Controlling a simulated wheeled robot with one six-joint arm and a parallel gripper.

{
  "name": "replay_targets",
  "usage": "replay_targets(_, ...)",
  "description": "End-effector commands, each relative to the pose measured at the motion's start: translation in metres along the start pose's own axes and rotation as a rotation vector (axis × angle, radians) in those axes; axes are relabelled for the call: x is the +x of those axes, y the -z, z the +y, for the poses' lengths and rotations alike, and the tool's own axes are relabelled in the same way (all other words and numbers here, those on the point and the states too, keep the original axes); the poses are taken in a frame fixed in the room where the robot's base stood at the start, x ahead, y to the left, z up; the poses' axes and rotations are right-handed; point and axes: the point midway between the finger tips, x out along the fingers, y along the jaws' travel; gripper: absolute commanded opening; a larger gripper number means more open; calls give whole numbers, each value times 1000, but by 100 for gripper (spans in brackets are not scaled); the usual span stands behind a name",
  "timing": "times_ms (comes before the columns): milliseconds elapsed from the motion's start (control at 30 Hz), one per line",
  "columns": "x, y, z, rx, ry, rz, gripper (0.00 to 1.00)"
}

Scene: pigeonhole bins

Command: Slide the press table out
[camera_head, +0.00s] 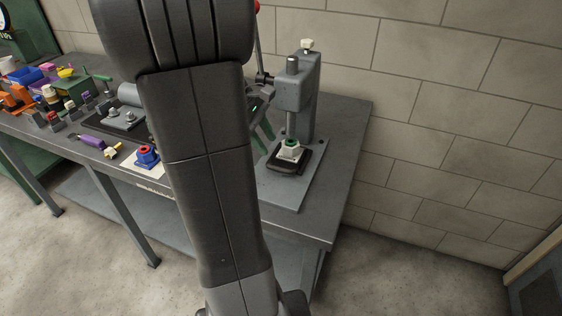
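The grey press (297,92) stands at the right end of the workbench, on a flat grey base plate (283,191). Its small black table (291,166) sits low in front of the column. My dark arm crosses the middle of the camera_head view from bottom to top and hides the area just left of the press. My gripper is not in this view, so its place relative to the press table does not show.
The workbench (342,160) has a bare strip right of the press, against a block wall (455,120). A blue part with a red ring (147,156), a purple-handled tool (90,141) and several coloured items lie left of my arm. Concrete floor (400,275) is clear at the lower right.

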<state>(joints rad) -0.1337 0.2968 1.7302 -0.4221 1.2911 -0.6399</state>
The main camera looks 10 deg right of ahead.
Motion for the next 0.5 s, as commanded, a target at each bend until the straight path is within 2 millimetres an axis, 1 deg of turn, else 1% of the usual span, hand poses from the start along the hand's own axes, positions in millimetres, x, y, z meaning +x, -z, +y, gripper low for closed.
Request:
replay_targets(33, 14, -1, -1, 1, 5, -4, 34)
replay_targets(200, 50, -1, -1, 2, 5, -3, 34)
replay_targets(400, 80, -1, -1, 1, 3, -2, 34)
replay_targets(500, 88, 0, 0, 2, 2, 0, 34)
